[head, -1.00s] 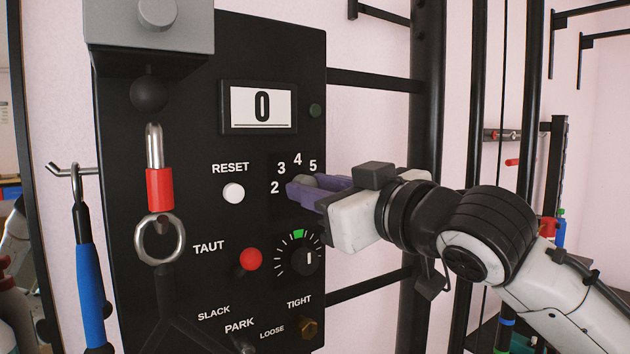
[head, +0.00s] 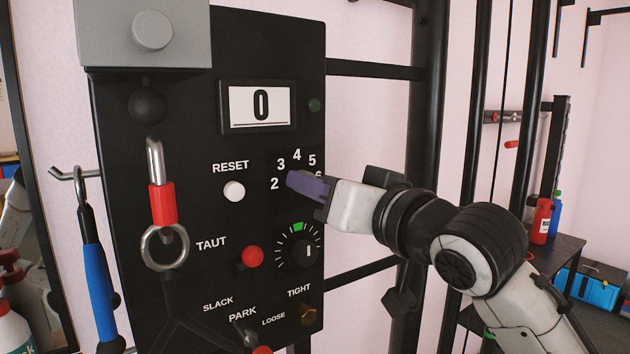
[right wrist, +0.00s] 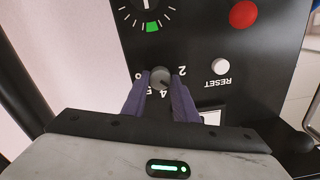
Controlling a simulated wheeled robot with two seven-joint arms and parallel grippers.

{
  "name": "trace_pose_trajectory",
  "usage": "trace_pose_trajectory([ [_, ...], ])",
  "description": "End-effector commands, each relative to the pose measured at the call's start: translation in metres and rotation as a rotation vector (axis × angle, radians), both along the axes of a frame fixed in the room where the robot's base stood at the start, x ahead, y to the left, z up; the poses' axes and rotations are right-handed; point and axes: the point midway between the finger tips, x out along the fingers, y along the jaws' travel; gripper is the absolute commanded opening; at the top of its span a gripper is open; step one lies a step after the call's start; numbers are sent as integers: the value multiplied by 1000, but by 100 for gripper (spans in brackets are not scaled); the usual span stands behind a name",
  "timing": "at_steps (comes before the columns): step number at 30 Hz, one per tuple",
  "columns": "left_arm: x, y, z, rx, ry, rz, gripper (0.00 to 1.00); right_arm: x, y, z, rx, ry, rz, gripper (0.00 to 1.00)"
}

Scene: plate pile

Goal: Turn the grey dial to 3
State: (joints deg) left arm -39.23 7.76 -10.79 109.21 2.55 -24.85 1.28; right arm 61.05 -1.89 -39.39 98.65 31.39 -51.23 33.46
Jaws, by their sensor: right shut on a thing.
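The grey dial (right wrist: 160,77) sits on the black panel (head: 262,60) between my right gripper's two purple fingers in the right wrist view. My right gripper (right wrist: 160,81) is shut on it, one finger on each side. In the head view the right gripper (head: 305,186) reaches in from the right and its fingers hide the dial. The numbers 2, 3, 4 and 5 show around it there, and a 6 is partly covered. In the wrist view a finger hides the 3. I cannot tell which number the dial points to. My left gripper is not in view.
A red-sleeved hook and ring (head: 162,205) hang at the left of the panel.

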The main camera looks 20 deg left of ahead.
Motion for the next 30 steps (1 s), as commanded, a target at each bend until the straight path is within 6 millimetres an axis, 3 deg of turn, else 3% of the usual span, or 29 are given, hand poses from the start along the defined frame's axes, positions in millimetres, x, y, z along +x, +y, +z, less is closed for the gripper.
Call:
trace_pose_trajectory([
  [9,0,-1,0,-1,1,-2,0,0,0,-1,0,3,1,4],
  [10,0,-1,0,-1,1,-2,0,0,0,-1,0,3,1,28],
  [13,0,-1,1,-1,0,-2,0,0,0,-1,0,3,1,45],
  [23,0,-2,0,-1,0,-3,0,-1,-2,-1,1,1,0,45],
  [30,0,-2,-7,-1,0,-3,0,-21,-28,-2,2,-2,-1,45],
])
